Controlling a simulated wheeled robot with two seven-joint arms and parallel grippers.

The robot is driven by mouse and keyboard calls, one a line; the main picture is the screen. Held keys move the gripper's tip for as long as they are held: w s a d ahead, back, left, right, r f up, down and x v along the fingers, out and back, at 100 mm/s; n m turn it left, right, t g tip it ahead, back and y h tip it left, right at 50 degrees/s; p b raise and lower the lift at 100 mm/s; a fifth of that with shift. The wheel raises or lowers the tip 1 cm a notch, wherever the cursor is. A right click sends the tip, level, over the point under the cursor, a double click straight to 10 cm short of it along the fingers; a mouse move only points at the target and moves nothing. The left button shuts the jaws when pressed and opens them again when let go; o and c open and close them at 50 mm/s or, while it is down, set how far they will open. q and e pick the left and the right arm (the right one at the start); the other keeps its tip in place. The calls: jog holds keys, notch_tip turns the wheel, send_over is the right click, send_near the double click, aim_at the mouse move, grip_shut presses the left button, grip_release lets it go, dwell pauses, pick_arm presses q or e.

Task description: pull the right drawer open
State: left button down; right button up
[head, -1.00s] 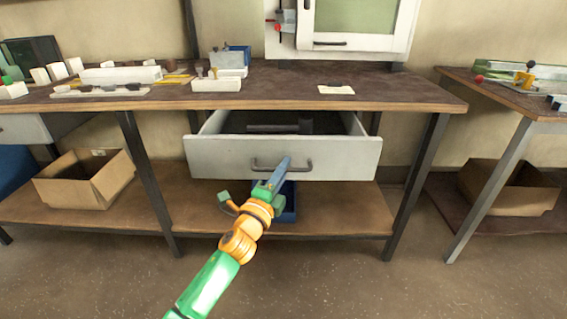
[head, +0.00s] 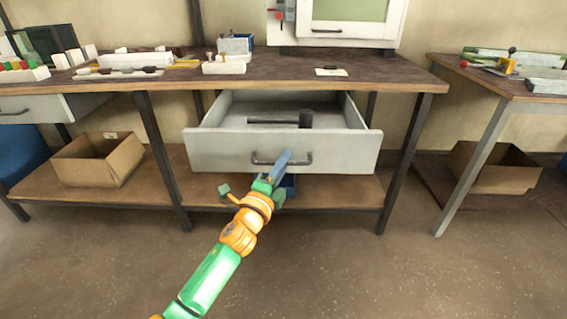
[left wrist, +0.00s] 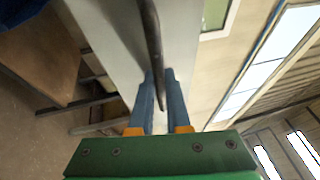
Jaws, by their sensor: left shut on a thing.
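The right drawer (head: 225,152) is a grey-white drawer under the bench top, and it stands well open. Its dark bar handle (head: 297,161) runs across the front. My left gripper (head: 284,160) is at the right part of the handle, shut on it. In the left wrist view the handle (left wrist: 153,45) passes between the two blue fingers (left wrist: 162,75). A dark tool like a hammer (head: 304,119) lies inside the drawer. My right gripper is not in view.
The bench top (head: 380,76) carries blocks and small fixtures. A cardboard box (head: 97,160) stands at left. The floor in front is clear.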

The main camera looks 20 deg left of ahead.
pick_arm(q)
jog(key=c, duration=0.9)
grip_release()
jog(key=v, duration=0.7)
jog(key=shift+p, duration=0.35)
